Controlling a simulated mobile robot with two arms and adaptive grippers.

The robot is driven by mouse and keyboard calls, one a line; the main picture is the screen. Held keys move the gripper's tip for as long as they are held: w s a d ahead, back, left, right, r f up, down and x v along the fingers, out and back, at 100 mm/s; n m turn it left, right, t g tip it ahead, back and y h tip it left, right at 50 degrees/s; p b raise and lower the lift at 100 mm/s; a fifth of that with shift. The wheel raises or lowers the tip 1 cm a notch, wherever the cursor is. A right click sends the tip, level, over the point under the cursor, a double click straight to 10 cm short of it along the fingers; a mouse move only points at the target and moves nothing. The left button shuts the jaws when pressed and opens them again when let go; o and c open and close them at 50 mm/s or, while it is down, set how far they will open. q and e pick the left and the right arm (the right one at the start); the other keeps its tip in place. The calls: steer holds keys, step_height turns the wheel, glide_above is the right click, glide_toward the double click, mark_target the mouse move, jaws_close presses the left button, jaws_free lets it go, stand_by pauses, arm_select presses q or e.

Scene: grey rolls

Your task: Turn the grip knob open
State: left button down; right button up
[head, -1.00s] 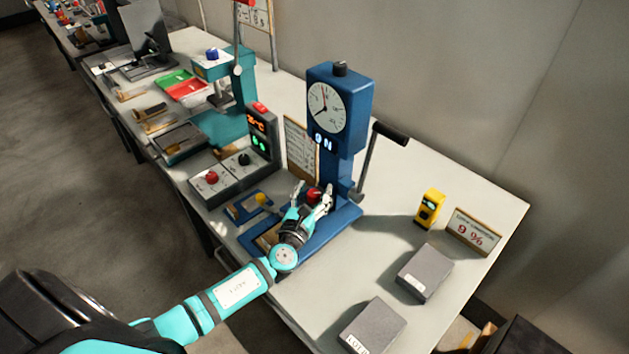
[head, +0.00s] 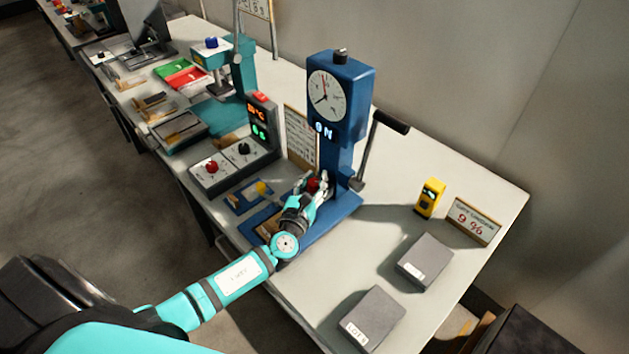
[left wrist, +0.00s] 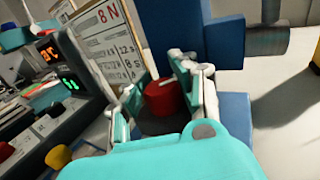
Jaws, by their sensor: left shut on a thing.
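The red grip knob (head: 312,185) sits low on the blue press-like machine (head: 336,160) with a round dial. My left gripper (head: 314,184) reaches it from the front and is shut on the knob. In the left wrist view the red knob (left wrist: 163,97) stands between the two fingers (left wrist: 165,100), with a pale mark on its top. The fingers hide part of its sides. My right gripper is not in view.
A black-handled lever (head: 380,150) sticks out at the machine's right. A control box (head: 240,150) with a lit display stands left. A yellow device (head: 430,198), a sign (head: 473,220) and two grey boxes (head: 425,262) are on the right.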

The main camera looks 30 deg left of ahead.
arm_select(q)
steer(key=shift+f+y, duration=0.1)
steer(key=shift+y, duration=0.2)
steer(key=shift+s+d+n+y, duration=0.1)
steer(key=shift+n+y, duration=0.6)
steer(key=shift+f+n+g+y, duration=0.1)
steer(key=shift+n+g+y, duration=0.5)
steer(key=shift+n+y, duration=0.3)
steer(key=n+g+y, duration=0.2)
steer(key=y, duration=0.2)
steer(key=shift+f+b, duration=0.15)
steer(key=shift+b, duration=0.15)
steer(key=n+g+y+b, duration=0.3)
steer(key=n+g+y, duration=0.1)
steer(key=g, duration=0.1)
steer(key=shift+f+n+y+b, duration=0.1)
steer(key=shift+n+y+b, duration=0.2)
steer(key=shift+n, duration=0.1)
steer(key=shift+s+r+n+g+y+b, duration=0.1)
steer(key=shift+n+g+y+b, duration=0.65)
steer(key=shift+g, duration=0.5)
steer(key=shift+r+n+g+y+b, duration=0.1)
steer(key=shift+n+g+y+b, duration=0.35)
steer(key=shift+n+g+b, duration=0.65)
steer(key=shift+g, duration=0.25)
